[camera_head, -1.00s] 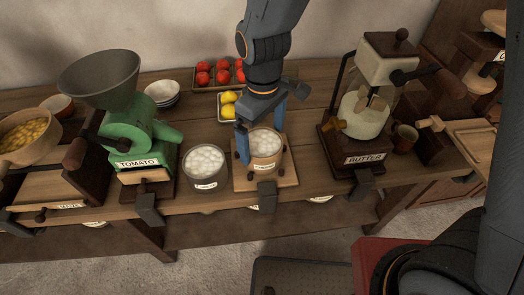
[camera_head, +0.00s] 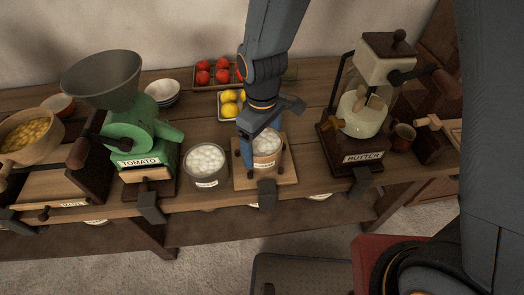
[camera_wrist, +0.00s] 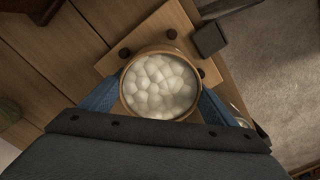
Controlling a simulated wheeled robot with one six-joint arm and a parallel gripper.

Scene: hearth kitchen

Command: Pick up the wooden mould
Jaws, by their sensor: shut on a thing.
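The wooden mould (camera_head: 267,159) is a round, light-brown tub full of white lumps, with a pale label on its front. It sits upright on a square wooden board (camera_head: 287,173) at the front edge of the bench, in the middle of the head view. In the wrist view the mould (camera_wrist: 160,51) shows from above, its rim between the blue fingers. My gripper (camera_head: 262,142) is shut on the mould, one finger on each side. The far finger is mostly hidden in the head view. I cannot see any gap between mould and board.
A grey pot of white lumps (camera_head: 205,164) stands close on the left, then a green tomato mill (camera_head: 130,140). A butter churn (camera_head: 362,120) stands on the right. Behind are a tray of lemons (camera_head: 230,103) and a tray of tomatoes (camera_head: 204,76).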

